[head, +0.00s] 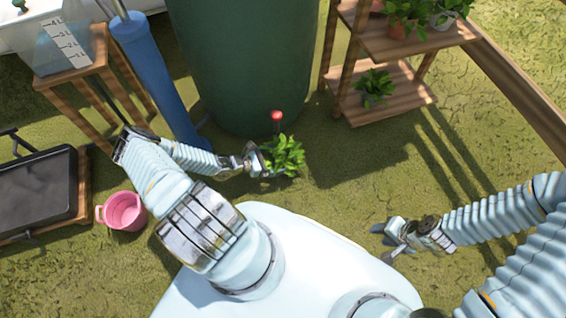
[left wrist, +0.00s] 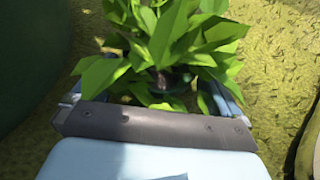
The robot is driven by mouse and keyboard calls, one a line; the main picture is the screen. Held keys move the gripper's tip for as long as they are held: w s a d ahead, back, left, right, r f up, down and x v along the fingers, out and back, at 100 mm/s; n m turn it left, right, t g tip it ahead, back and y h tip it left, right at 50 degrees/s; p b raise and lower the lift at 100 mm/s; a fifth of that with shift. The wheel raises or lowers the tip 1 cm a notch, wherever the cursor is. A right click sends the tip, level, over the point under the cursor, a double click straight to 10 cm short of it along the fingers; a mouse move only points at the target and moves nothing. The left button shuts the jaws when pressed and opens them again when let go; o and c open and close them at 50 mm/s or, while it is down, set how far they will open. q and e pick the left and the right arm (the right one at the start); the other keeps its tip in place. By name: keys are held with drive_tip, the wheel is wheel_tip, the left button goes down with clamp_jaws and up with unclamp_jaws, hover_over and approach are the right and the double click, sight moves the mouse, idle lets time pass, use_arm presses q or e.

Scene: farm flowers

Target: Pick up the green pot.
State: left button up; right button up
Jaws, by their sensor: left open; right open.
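A leafy green plant (head: 284,156) stands on the grass in front of the large barrel, with a red-tipped stick beside it. In the left wrist view its leaves fill the top, and a dark green pot (left wrist: 172,84) shows partly beneath them. The leaves hide most of the pot. My left gripper (head: 263,165) is open at the left side of the plant, its fingers partly hidden by leaves. In the left wrist view the fingers spread either side of the pot; contact cannot be told. My right gripper (head: 386,242) is open and empty above the grass, away from the plant.
A large dark green barrel (head: 245,60) stands behind the plant. A wooden shelf (head: 385,90) with potted plants is at upper right. A pink bucket (head: 124,212), a wooden stool (head: 92,70) and a dark tray (head: 38,187) are left. Grass right of the plant is clear.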

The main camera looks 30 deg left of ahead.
sight(282, 158)
use_arm(q)
drive_tip(key=x, duration=0.3)
drive_tip(key=shift+w+d+f, duration=0.15)
drive_tip(key=shift+w+d, duration=0.05)
drive_tip(key=shift+w, duration=0.15)
drive_tip(key=c, duration=0.9)
